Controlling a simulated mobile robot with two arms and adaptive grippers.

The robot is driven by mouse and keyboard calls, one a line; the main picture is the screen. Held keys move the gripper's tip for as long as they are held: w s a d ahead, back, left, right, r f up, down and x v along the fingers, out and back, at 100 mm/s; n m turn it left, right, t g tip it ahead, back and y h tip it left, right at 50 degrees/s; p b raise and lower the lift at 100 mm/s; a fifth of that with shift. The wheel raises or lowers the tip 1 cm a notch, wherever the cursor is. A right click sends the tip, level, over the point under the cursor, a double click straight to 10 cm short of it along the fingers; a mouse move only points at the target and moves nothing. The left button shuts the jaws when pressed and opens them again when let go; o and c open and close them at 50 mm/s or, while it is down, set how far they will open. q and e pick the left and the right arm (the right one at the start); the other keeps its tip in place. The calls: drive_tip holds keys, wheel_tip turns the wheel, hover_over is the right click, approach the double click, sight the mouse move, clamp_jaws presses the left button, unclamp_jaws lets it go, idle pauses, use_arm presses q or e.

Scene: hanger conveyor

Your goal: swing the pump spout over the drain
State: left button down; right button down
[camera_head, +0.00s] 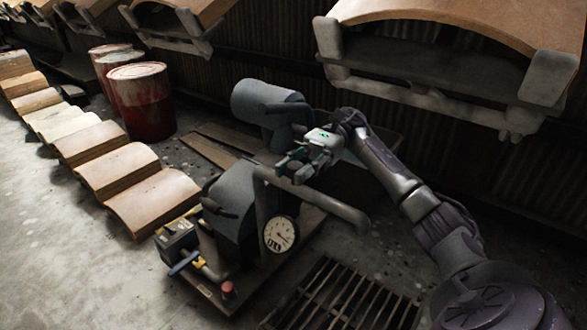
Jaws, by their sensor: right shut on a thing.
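The pump (235,208) is a grey machine on a low base with a round white dial gauge (280,234). Its grey pipe spout (325,202) rises beside the gauge, bends, and runs to the right with its end bent down. The drain (340,297) is a dark slatted grate in the floor at the bottom middle. The spout's end shows above and beyond the grate's far edge in the picture. My right gripper (291,168) is shut on the spout near its upper bend; the fingers partly hide the contact. My left gripper is not in view.
A grey motor-like cylinder (268,102) stands behind the gripper. Red drums (143,100) stand at the back left. A row of bent tan panels (150,200) lies on the left floor. A large hanging carrier (450,65) is overhead at right.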

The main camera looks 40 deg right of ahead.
drive_tip(key=c, duration=0.8)
unclamp_jaws()
drive_tip(key=shift+d, duration=0.1)
drive_tip(key=shift+r, duration=0.1)
wheel_tip(320, 180, up, 10)
drive_tip(key=shift+f, duration=0.1)
